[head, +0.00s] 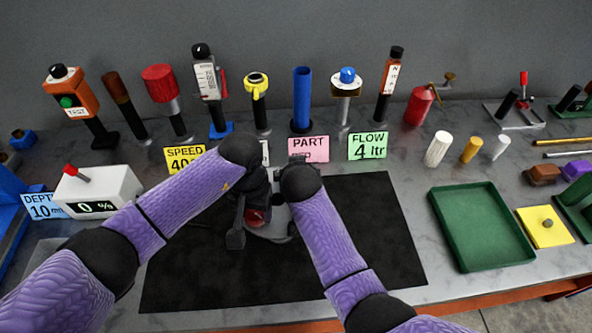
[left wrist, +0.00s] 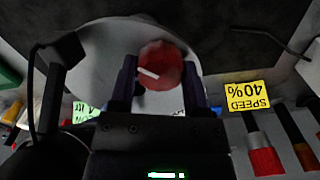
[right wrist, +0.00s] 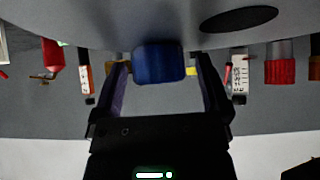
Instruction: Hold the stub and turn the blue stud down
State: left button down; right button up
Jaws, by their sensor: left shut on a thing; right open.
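A grey positioner (head: 272,230) with a round plate (left wrist: 95,50) stands on the black mat, largely hidden by my arms. A red round stub (head: 254,217) with a white line on its face shows in the left wrist view (left wrist: 165,60). My left gripper (left wrist: 159,66) is shut on it, one finger on each side. The blue stud (right wrist: 160,62) sticks out from a grey surface in the right wrist view. My right gripper (right wrist: 161,72) is open, its fingers on either side of the stud with gaps. The stud is hidden in the head view.
The black mat (head: 370,230) has free room right of the positioner. A green tray (head: 435,200) lies further right. A white box with a display (head: 125,185) stands at left. Several upright tools and label cards, including a pink card (head: 308,149), line the back.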

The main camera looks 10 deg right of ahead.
notch_tip(320, 180, up, 10)
jog(key=shift+r, duration=0.1)
pick_arm(q)
grip_release()
